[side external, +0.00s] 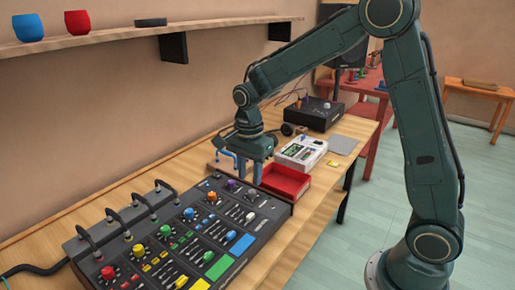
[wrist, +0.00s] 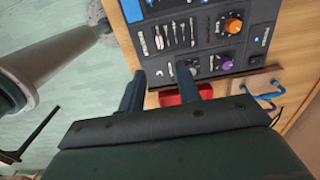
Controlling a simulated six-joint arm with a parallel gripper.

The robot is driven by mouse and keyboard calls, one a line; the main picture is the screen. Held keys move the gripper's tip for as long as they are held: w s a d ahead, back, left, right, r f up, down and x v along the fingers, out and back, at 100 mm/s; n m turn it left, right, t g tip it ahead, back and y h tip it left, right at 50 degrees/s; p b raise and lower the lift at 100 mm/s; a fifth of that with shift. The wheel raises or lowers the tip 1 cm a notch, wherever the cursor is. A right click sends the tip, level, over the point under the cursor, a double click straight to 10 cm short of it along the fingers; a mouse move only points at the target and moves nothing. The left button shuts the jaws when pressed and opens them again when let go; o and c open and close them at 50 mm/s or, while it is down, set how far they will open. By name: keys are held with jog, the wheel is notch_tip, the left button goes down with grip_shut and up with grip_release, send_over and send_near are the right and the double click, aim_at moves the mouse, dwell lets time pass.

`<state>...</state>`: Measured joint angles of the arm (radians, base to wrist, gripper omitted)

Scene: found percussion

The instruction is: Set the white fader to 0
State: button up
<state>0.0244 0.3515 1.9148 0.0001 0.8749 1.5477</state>
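The black mixer panel (side external: 190,240) lies on the bench, with coloured knobs and rows of small faders. Pale fader caps (side external: 250,217) show near its right end; in the wrist view, several light faders (wrist: 158,40) stand in a group on the panel (wrist: 205,62). My gripper (side external: 250,172) is above the bench behind the panel's far right end. In the wrist view, my gripper's two fingers (wrist: 160,72) are apart with nothing between them.
A red tray (side external: 285,181) and a white device (side external: 301,152) stand beyond the panel, close to my gripper. Blue cables (wrist: 268,98) lie by the panel's edge. A black box (side external: 315,113) stands farther back. A shelf (side external: 115,38) runs along the wall.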

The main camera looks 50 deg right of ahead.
aim_at(251, 215)
notch_tip(251, 215, down, 13)
jog(key=shift+r, duration=0.1)
dwell(0.5)
jog(key=shift+c, duration=0.4)
grip_shut()
